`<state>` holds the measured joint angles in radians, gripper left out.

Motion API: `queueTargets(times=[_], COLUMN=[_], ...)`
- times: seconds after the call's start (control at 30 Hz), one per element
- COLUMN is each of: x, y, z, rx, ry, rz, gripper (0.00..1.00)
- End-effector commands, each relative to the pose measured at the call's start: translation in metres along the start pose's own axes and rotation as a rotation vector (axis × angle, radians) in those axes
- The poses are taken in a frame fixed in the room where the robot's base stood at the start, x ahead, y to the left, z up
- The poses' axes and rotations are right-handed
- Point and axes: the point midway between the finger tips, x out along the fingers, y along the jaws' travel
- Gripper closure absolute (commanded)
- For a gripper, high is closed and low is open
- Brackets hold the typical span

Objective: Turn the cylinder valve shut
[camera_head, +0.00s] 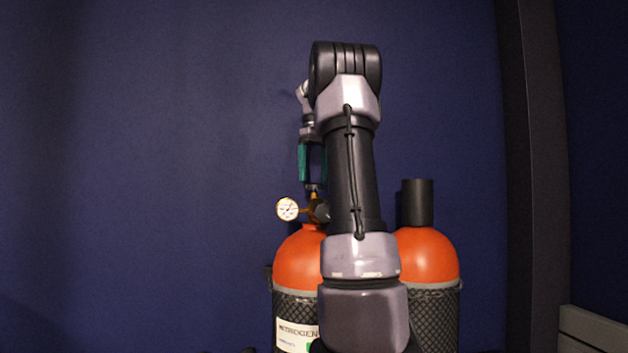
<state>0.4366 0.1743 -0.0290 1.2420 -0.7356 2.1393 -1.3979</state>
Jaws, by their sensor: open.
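An orange-topped gas cylinder (297,258) stands left of centre, with a dark mesh sleeve and a white label lower down. A brass valve (312,197) sits on its neck, with a dark round part (322,211) partly behind my arm. A white round gauge (288,209) sticks out to the left of the valve. My gripper (313,180) points down from above with teal fingers. It is open, its fingertips at or just above the valve top. I cannot tell whether the fingers are around the valve or touching it.
A second orange cylinder (430,257) with a black cap (417,203) stands to the right. My arm hides the space between the two cylinders. A dark blue wall (150,150) is behind, and a grey ledge (597,330) is at the lower right. The left side looks clear.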

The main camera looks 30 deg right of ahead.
Motion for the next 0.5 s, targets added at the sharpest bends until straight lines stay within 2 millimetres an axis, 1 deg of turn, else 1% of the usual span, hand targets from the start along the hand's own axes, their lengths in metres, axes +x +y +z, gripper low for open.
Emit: queueTargets(times=[0.1,0.2,0.5], x=[0.013,0.019,0.021], y=[0.000,0.000,0.000], z=[0.001,0.000,0.000], rx=[-0.001,0.000,0.000], ry=[-0.001,-0.001,0.000], rz=[-0.001,0.001,0.001], gripper=[0.03,0.03,0.03])
